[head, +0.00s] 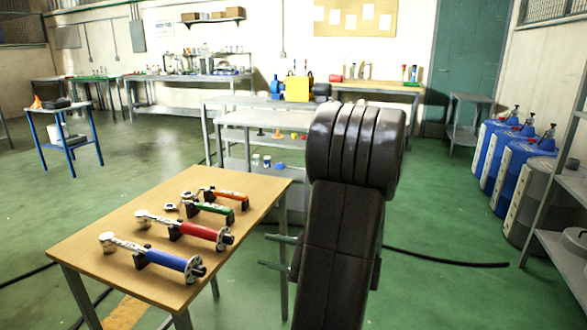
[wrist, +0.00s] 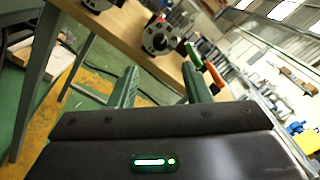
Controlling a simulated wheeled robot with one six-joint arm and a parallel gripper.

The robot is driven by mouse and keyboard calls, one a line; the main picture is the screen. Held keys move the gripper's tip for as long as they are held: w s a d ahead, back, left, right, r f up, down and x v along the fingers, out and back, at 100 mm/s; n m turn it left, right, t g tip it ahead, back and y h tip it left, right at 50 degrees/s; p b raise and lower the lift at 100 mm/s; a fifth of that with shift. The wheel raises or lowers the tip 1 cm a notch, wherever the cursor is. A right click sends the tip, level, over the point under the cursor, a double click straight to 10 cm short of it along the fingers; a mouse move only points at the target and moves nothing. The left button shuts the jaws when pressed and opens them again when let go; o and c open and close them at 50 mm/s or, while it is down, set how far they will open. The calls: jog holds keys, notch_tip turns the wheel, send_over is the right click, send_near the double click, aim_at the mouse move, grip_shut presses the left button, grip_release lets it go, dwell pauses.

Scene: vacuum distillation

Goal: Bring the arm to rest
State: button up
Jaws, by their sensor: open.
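My dark arm (head: 343,215) stands folded in the middle of the head view, to the right of the wooden table (head: 130,208). My gripper (head: 268,251) sticks out to the left behind the arm's lower part, with two thin fingers apart. Its body is mostly hidden there. In the wrist view my gripper (wrist: 160,72) is open, with nothing between its two green-tinted fingers. It is beside the table edge and apart from the tools.
Torque wrenches with blue (head: 170,260), red (head: 198,232), green (head: 212,208) and orange (head: 228,194) handles rest on black stands on the table. Blue drums (head: 520,165) and a grey shelf (head: 560,250) stand at the right. A black hose (head: 445,260) crosses the green floor.

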aim_at(233, 241)
jog(key=b+x, duration=0.1)
jog(key=x, duration=0.8)
jog(key=shift+a, duration=0.25)
jog(key=shift+d, duration=0.1)
